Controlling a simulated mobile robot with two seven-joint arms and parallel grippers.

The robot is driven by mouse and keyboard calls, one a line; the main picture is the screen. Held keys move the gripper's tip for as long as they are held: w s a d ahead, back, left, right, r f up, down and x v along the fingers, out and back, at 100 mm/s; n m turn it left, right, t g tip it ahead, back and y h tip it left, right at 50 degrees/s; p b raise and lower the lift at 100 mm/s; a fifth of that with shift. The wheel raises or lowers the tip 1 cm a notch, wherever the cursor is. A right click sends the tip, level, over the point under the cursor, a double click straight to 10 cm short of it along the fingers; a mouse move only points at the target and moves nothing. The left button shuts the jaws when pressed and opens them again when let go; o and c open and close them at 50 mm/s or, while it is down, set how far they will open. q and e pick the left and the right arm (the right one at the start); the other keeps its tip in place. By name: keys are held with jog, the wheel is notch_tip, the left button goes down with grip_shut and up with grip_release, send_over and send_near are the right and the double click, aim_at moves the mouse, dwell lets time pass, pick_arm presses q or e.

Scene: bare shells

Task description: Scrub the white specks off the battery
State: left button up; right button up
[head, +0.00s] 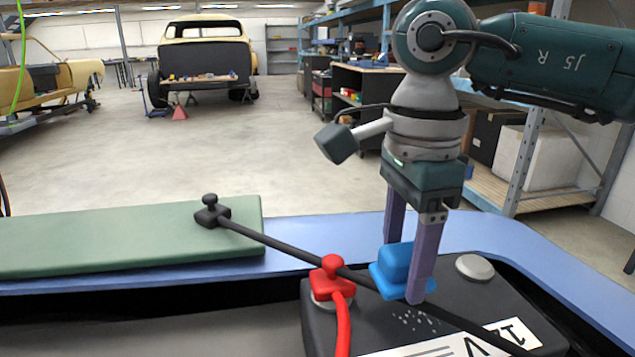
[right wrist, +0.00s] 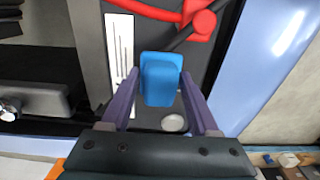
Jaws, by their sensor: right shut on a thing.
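The black battery (head: 333,325) sits in the bay at the bottom right of the head view, with a white label (head: 490,340) on its top. A patch of white specks (head: 415,321) shows on its top. My right gripper (head: 405,275) is shut on a blue scrubber (head: 396,262) and holds it at the battery top, just behind the specks. In the right wrist view the blue scrubber (right wrist: 161,78) is between the fingers and hides the surface under it. I cannot tell whether it touches the battery. My left gripper is not in view.
A red clamp (head: 331,279) with a red cable sits on one battery post. A black cable (head: 290,250) runs across the battery from a black clamp (head: 211,212) on the green pad (head: 120,240). The blue body edge (head: 500,240) surrounds the bay.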

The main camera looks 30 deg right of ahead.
jog(key=shift+r+p, duration=0.9)
jog(key=shift+r, duration=0.75)
jog(key=shift+w+a, duration=0.1)
